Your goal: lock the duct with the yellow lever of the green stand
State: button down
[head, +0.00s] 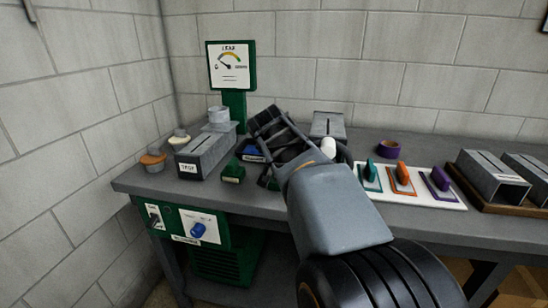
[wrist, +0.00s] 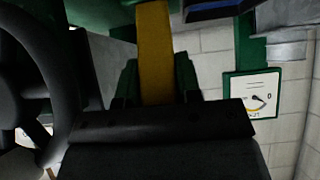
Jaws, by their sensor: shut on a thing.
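The yellow lever (wrist: 155,50) runs down from the top of the wrist view to the dark jaw of my gripper (wrist: 155,115), which is shut on it. Green parts of the stand (wrist: 125,85) show beside the lever. In the head view my gripper (head: 272,150) is over the bench, left of the middle, and my arm hides the lever and most of the stand. A grey duct (head: 328,125) shows partly behind my arm. Whether a duct sits in the stand is hidden.
A grey box marked TEST (head: 200,158), a small green block (head: 233,173) and an orange-topped pot (head: 153,162) are on the left of the bench. A green gauge panel (head: 231,67) stands behind. A white board with coloured handles (head: 420,195) and a duct tray (head: 500,200) lie right.

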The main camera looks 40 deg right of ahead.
jog(key=shift+f, duration=0.1)
dwell(0.3)
jog(key=c, duration=0.8)
grip_release()
jog(key=shift+s+a, duration=0.1)
jog(key=p+v, duration=0.1)
jog(key=v, duration=1.3)
jog(key=shift+p, duration=0.3)
